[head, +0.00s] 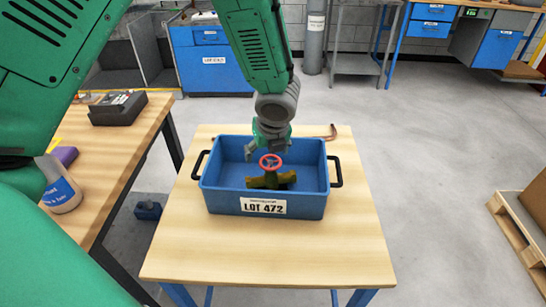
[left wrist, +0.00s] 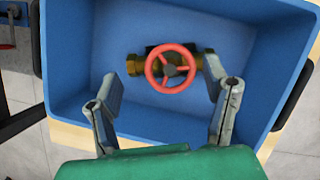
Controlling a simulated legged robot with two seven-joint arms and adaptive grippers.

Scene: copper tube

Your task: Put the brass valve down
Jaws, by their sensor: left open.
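The brass valve (head: 272,180) has a red handwheel and lies in the blue bin marked LOT 472 (head: 228,204). In the left wrist view the valve (left wrist: 136,65) rests on the bin floor with its red wheel facing the camera. My left gripper (head: 267,150) is over the bin, just behind and above the valve. In the left wrist view its fingers (left wrist: 160,88) are spread wide, one to each side of the valve, and hold nothing. Whether the right finger touches the valve's end cannot be told. My right gripper is not in view.
The bin stands on a small wooden table (head: 270,249) with black handles at both sides. A copper tube (head: 331,132) lies behind it. A wooden bench (head: 100,150) at left holds a dark device (head: 118,108) and a bottle (head: 62,190). A pallet (head: 520,225) stands right.

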